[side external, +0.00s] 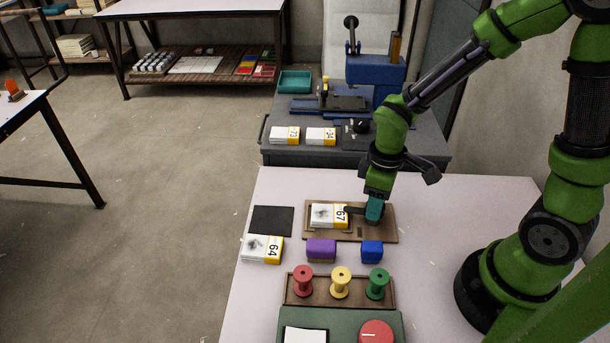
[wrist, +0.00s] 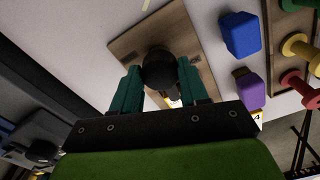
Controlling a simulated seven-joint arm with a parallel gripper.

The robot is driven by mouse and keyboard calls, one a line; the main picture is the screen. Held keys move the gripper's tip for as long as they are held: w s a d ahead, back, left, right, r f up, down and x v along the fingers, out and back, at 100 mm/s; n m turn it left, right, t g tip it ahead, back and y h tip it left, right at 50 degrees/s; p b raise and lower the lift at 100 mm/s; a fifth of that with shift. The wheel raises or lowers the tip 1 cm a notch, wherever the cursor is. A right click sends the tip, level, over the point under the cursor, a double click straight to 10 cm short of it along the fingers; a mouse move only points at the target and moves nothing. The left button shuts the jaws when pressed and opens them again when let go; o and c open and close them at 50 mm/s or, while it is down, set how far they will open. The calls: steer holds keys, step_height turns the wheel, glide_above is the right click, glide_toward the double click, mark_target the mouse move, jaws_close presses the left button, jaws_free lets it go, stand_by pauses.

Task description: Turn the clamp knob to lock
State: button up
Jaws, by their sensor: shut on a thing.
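The clamp knob is a round black knob (wrist: 158,70) in the wrist view, on a brown wooden board (wrist: 128,47). My gripper (wrist: 158,78) has its teal fingers on either side of the knob and is shut on it. In the side view my gripper (side external: 374,212) is low over the right part of the board (side external: 385,233), and its fingers hide most of the knob. A dark clamp arm (side external: 354,210) reaches left from there towards a white and yellow card stack (side external: 328,215) marked 67 on the board. I cannot tell how far the knob is turned.
A purple block (side external: 321,249) and a blue block (side external: 372,250) sit in front of the board. Red, yellow and green spools stand in a brown tray (side external: 318,303) nearer. A card stack marked 64 (side external: 262,249) and a black mat (side external: 271,219) lie to the left.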

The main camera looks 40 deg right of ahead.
steer(key=shift+n, duration=0.8)
steer(key=o, duration=1.1)
steer(key=shift+c, duration=0.2)
step_height(320, 180, up, 17)
steer(key=s+r+m+t, duration=0.1)
steer(key=m+t, duration=0.1)
steer(key=m, duration=0.1)
steer(key=s+r+m+t+y, duration=0.1)
steer(key=s+m+t, duration=0.1)
steer(key=m, duration=0.2)
steer(key=s+r+m+t+y, duration=0.1)
steer(key=m+t, duration=0.2)
steer(key=shift+s+d+r+m, duration=0.1)
steer(key=shift+s+r+m, duration=0.1)
steer(key=shift+s+m, duration=0.1)
